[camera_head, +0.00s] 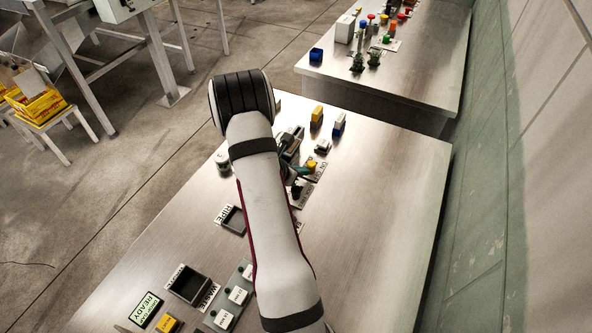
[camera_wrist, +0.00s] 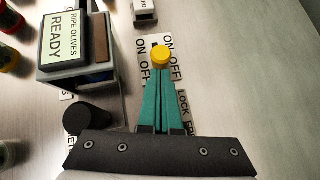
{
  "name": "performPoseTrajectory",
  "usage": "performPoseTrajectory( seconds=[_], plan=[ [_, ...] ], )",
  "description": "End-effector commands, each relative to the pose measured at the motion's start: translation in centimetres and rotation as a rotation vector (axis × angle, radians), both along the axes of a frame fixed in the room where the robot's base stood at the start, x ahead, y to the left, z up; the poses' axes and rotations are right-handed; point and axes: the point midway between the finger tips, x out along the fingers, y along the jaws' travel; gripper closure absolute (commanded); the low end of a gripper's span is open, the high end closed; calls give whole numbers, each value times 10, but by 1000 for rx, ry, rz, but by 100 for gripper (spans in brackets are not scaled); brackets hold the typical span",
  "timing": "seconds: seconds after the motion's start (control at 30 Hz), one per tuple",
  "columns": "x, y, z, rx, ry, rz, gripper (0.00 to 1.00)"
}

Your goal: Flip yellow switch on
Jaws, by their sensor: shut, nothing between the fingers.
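The yellow switch shows in the wrist view as a round yellow knob (camera_wrist: 160,54) between ON and OFF labels. Its lever and base are mostly hidden, so I cannot tell its position. My gripper (camera_wrist: 161,72) has teal fingers that are closed together and empty. The fingertips are right at the near side of the knob in the picture; I cannot tell whether they touch it. In the head view the yellow knob (camera_head: 311,163) shows small beside the teal fingers (camera_head: 301,169), with my arm covering much of the area.
A box with a "RIPE OLIVES READY" sign (camera_wrist: 66,38) stands left of the fingers, with a dark round knob (camera_wrist: 87,118) below it. A small white-and-dark block (camera_wrist: 145,10) lies beyond the switch. The table's right side (camera_head: 385,200) is clear.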

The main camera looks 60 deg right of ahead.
Motion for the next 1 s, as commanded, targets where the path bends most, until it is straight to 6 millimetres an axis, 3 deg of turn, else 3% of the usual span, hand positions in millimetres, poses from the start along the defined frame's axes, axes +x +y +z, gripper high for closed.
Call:
performPoseTrajectory(
  seconds=[0.3, 0.6, 1.0],
  plan=[
    [0, -2, 0, 0, -1, -1, 100],
    [0, -36, 0, -1, -1, -2, 100],
    [1, -34, 5, -5, -2, -1, 100]
  ],
)
